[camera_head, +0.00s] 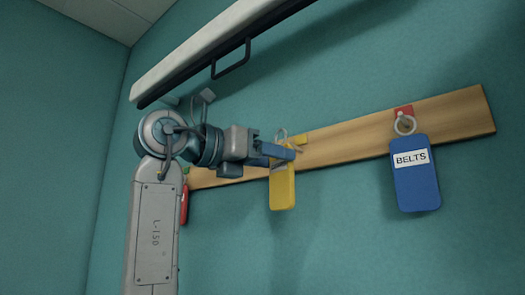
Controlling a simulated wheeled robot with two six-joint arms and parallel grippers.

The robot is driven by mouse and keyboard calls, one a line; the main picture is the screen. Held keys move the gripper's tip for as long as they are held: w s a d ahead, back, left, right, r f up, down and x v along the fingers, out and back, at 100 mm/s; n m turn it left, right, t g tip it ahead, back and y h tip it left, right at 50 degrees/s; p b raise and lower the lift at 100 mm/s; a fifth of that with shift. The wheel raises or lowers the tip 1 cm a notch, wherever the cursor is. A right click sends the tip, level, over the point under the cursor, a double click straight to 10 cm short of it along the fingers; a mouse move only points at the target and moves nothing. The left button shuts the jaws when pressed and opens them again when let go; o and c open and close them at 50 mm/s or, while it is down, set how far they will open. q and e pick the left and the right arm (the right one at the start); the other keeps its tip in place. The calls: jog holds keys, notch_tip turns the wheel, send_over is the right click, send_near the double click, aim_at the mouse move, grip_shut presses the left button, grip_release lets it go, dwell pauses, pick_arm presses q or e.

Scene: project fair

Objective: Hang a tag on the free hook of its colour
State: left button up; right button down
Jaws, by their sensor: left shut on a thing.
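A yellow tag (283,190) hangs upright just below the fingers of my left gripper (284,153), which are shut on its upper part. The tag's wire ring (281,135) sticks up above the fingers, in front of the wooden board (345,143). A yellow patch (301,140) shows on the board just right of the ring. The fingers hide the area around its hook, so I cannot tell whether the ring is on it. My right gripper is out of view.
A blue tag (412,182) marked BELTS hangs by its ring below a red patch (403,111) on the right. A red tag (184,203) hangs at the board's left end, partly behind my arm. A white rail (215,47) with a dark handle runs above.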

aim_at(274, 162)
pick_arm(q)
jog(key=shift+w+d+f+p, duration=0.1)
jog(key=shift+w+d+p, duration=0.45)
jog(key=shift+w, duration=0.3)
jog(key=shift+w+d+p, duration=0.35)
jog(key=shift+w+d, duration=0.3)
jog(key=shift+w, duration=0.15)
jog(key=shift+w+d+f+b, duration=0.4)
jog(key=shift+w+d+f, duration=0.05)
jog(key=shift+w+f, duration=0.1)
jog(key=o, duration=1)
jog(key=shift+o, duration=0.2)
jog(key=shift+a, duration=0.1)
